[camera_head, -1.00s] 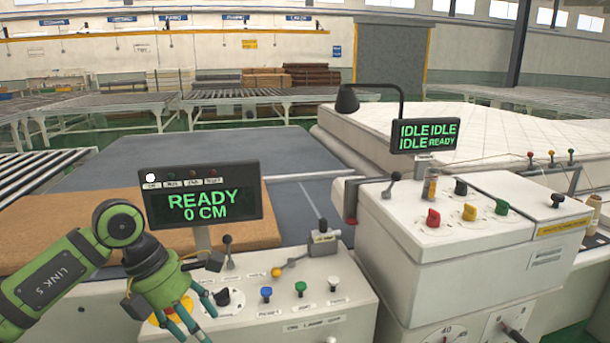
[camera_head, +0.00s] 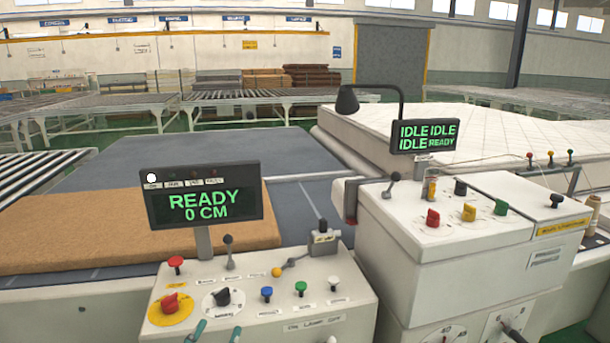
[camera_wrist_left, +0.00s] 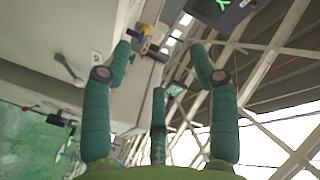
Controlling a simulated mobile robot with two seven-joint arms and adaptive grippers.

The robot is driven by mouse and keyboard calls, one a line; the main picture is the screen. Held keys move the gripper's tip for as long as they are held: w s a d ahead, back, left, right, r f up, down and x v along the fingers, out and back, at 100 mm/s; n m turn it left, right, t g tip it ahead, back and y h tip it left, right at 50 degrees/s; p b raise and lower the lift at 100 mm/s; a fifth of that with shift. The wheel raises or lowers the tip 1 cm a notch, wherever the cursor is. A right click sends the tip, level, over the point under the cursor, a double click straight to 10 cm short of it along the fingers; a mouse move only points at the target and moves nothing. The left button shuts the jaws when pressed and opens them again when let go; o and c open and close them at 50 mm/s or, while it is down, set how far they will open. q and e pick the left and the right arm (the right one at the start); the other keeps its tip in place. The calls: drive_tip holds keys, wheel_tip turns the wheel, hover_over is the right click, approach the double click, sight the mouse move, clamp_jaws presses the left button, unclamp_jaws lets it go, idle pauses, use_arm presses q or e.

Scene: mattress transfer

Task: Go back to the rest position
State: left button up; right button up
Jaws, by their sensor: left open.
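My left gripper shows only as teal fingertips (camera_head: 214,333) at the bottom edge of the head view, in front of the near control panel (camera_head: 345,290). In the left wrist view its teal fingers (camera_wrist_left: 160,62) are spread apart with nothing between them. The panel carries a red knob on a yellow disc (camera_head: 171,304), a black dial (camera_head: 222,297), and blue, green and white buttons. Its display (camera_head: 204,196) reads READY 0 CM. The rest of my left arm is out of the head view. My right gripper is not in view.
A white control cabinet (camera_head: 430,240) with knobs stands to the right, with a display (camera_head: 424,136) reading IDLE and READY. A white mattress (camera_head: 470,125) lies behind it. A tan foam slab (camera_head: 110,228) lies at the left on a grey surface. Roller conveyors (camera_head: 130,101) stand further back.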

use_arm(q)
drive_tip(key=s+a+f+n+g+y, duration=0.1)
drive_tip(key=s+a+f+n+g, duration=0.1)
drive_tip(key=s+f+g, duration=0.35)
drive_tip(key=s+a+f+n+g+y, duration=0.1)
drive_tip(key=s+a+f+n+g, duration=0.15)
drive_tip(key=s+f, duration=0.45)
drive_tip(key=s+f+n+g, duration=0.2)
drive_tip(key=s+f+g, duration=0.5)
drive_tip(key=s, duration=0.6)
wheel_tip(320, 180, down, 24)
drive_tip(key=s, duration=0.2)
drive_tip(key=s+a+f+g, duration=0.1)
drive_tip(key=s+a+f, duration=0.1)
drive_tip(key=s+f, duration=1.2)
drive_tip(key=shift+s+h, duration=0.3)
drive_tip(key=shift+s, duration=0.4)
